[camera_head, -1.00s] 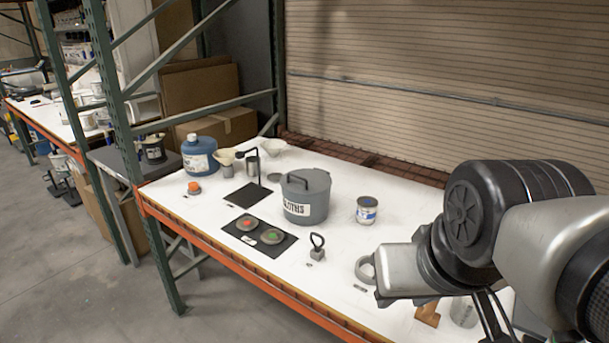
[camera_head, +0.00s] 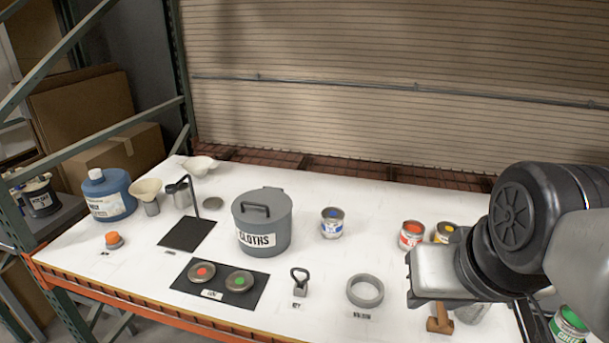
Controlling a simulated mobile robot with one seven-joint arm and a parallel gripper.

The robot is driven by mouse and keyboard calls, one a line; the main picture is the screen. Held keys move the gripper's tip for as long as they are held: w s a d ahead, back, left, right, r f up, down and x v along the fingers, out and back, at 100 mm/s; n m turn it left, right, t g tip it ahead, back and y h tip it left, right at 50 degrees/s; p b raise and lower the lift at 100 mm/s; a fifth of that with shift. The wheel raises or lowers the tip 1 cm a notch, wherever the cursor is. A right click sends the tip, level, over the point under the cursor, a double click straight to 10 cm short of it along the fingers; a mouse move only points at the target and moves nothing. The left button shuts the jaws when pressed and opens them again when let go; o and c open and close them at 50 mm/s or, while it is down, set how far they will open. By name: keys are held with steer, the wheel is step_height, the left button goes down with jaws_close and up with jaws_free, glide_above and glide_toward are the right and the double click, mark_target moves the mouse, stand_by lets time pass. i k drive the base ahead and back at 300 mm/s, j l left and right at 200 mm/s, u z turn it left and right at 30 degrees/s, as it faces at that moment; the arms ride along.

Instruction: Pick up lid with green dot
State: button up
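The lid with the green dot (camera_head: 240,281) lies flat on a black mat (camera_head: 221,303) near the front of the white table. A similar lid with a red dot (camera_head: 201,272) lies just left of it on the same mat. My gripper (camera_head: 410,290) is at the right of the view, to the right of the lids and well apart from them. Its fingers are not clear, so I cannot tell whether it is open.
A grey CLOTHS bin (camera_head: 264,229) stands behind the lids. A small metal weight with a loop handle (camera_head: 300,284) and a grey ring (camera_head: 365,290) sit between the lids and my gripper. Paint cans (camera_head: 411,236) stand at the right; a blue jug (camera_head: 108,196) at the left.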

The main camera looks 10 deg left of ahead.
mark_target(238, 280)
steer(key=j+z, duration=0.3)
steer(key=j, duration=1.4)
steer(key=i+j, duration=0.1)
steer(key=j, duration=0.5)
